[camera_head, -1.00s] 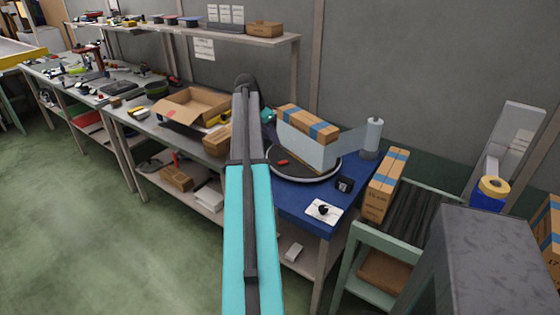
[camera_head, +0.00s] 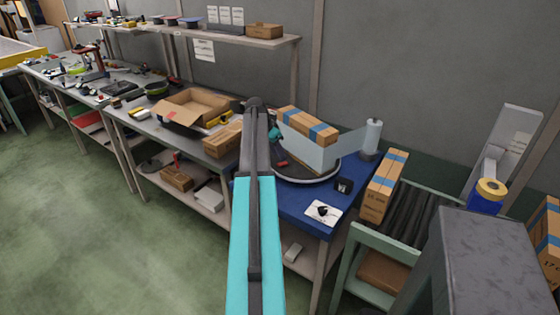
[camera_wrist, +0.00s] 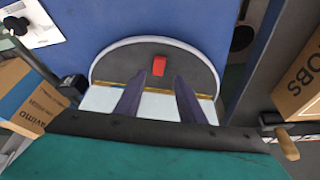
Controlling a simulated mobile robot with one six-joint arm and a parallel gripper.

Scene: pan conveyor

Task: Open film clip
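A small red block, which looks like the film clip (camera_head: 282,164), sits on the dark round turntable (camera_head: 318,178). The red clip also shows in the wrist view (camera_wrist: 159,66), beyond my fingertips on the dark disc (camera_wrist: 120,65). Whether its jaws are open or shut is too small to tell. My gripper (camera_wrist: 158,88) is open, with two dark fingers apart and nothing visible between them. The fingers point toward the clip and appear apart from it. In the head view my arm hides most of the gripper. A taped carton wrapped in pale film (camera_head: 310,150) stands on the turntable.
A loose film sheet (camera_head: 350,143) stretches toward a film roll (camera_head: 371,136). A small black device (camera_head: 343,185) and a white card (camera_head: 323,212) lie on the blue table (camera_head: 300,202). An open carton (camera_head: 197,106) is left.

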